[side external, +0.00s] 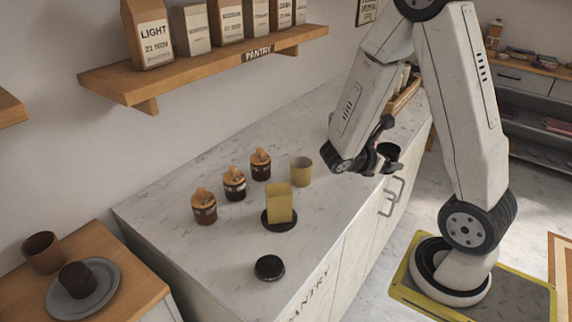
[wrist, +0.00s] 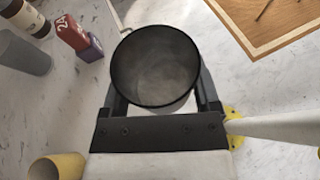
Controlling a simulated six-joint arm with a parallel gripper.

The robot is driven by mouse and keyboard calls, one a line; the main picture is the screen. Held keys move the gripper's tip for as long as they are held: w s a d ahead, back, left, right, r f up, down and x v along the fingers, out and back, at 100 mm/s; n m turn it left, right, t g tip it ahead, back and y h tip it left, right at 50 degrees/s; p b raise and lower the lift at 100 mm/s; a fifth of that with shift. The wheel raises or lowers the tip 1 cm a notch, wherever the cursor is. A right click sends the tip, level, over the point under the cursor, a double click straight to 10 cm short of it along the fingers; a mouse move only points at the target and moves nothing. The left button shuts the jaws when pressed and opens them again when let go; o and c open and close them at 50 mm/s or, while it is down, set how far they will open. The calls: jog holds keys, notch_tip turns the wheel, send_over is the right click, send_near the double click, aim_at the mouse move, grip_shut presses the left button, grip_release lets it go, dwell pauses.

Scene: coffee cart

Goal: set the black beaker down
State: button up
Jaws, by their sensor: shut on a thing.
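The black beaker (wrist: 155,68) sits between the two fingers of my gripper (wrist: 160,92) in the wrist view. I look down into its open mouth, and its inside looks empty. In the side external view the beaker (side external: 389,152) shows small and dark at the end of my gripper (side external: 381,160), near the counter's right edge. My gripper is shut on it. The beaker looks roughly upright. Its base is hidden, so I cannot tell whether it touches the marble counter (side external: 335,215).
A yellow cup (side external: 301,171), several lidded jars (side external: 234,183), a yellow block on a dark round base (side external: 279,203) and a black disc (side external: 269,267) stand on the counter. A red box (wrist: 72,33) and grey cup (wrist: 22,52) lie left. Bare marble separates these groups.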

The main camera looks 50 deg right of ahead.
aim_at(352, 179)
jog(key=w+d+f, duration=0.2)
jog(key=w, duration=0.1)
jog(key=w+d+f, duration=0.2)
jog(key=w+f, duration=0.1)
jog(key=w+d+f, duration=0.2)
jog(key=w+f, duration=0.1)
jog(key=shift+w+d, duration=0.2)
jog(key=shift+d, duration=0.05)
jog(key=shift+w+d+f, duration=0.2)
jog(key=shift+w+f, duration=0.1)
jog(key=shift+f, duration=0.15)
jog(key=shift+w+d+f, duration=0.2)
jog(key=shift+w+f, duration=0.05)
jog(key=shift+f, duration=1.55)
jog(key=shift+f, duration=0.1)
jog(key=o, duration=1.1)
